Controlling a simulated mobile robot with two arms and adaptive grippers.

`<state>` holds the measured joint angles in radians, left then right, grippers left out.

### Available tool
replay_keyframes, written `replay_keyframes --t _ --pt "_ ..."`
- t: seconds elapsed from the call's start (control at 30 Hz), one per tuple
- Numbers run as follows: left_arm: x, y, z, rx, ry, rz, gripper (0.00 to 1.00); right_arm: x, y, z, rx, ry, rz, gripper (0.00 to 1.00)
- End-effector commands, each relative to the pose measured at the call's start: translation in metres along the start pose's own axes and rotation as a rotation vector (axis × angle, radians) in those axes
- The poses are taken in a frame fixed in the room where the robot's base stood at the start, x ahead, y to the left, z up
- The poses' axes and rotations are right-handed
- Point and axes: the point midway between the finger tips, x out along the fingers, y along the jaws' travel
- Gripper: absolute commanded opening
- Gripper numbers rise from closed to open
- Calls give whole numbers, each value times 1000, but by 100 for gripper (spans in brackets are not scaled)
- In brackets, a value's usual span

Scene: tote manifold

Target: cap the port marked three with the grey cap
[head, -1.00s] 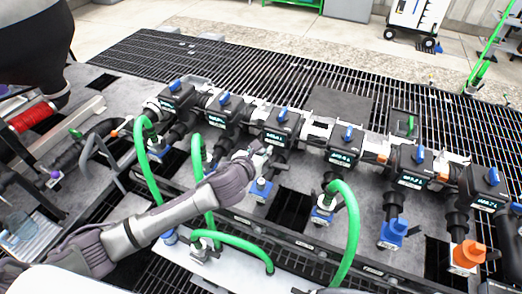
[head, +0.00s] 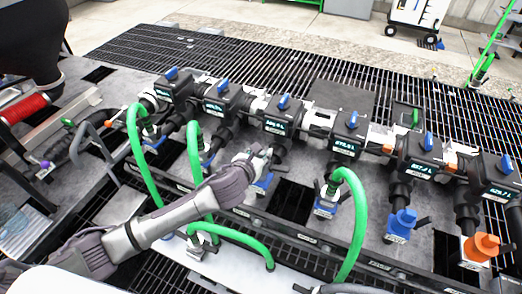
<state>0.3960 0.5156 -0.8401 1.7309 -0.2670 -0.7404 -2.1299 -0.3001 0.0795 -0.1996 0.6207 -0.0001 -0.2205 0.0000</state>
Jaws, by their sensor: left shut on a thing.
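A row of black valve bodies with blue handles and lit displays crosses the bench. My left gripper (head: 258,160) comes in from the lower left and is shut on a small light-grey thing, too small and covered to identify surely as the grey cap. It is just below the third valve from the left (head: 284,112), close to that line's downward outlet. A blue fitting (head: 263,184) shows just below the fingers. The port's mouth is hidden by the gripper, and I cannot read the port numbers or tell whether the held thing touches it. My right gripper is not in view.
Green hoses (head: 355,225) rise at several ports and arch near my left arm. A blue cap (head: 401,222) and an orange cap (head: 482,247) sit on outlets at the right. A pale shelf (head: 245,272) lies in front; dark openings break the bench.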

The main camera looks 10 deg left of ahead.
Motion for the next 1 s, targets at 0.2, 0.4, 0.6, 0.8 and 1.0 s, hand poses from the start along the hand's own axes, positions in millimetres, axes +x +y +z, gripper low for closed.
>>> replay_keyframes --t 0.2,0.4,0.6,0.8,1.0 --pt "7 0 -16 1 -1 1 0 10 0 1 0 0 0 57" --pt "12 0 -29 1 -2 0 0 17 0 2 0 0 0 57" --pt "16 0 -38 0 -1 0 0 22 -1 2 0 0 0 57" --pt "17 0 -40 0 -1 0 0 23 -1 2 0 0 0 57" --pt "17 0 -40 0 -1 0 33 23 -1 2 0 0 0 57"
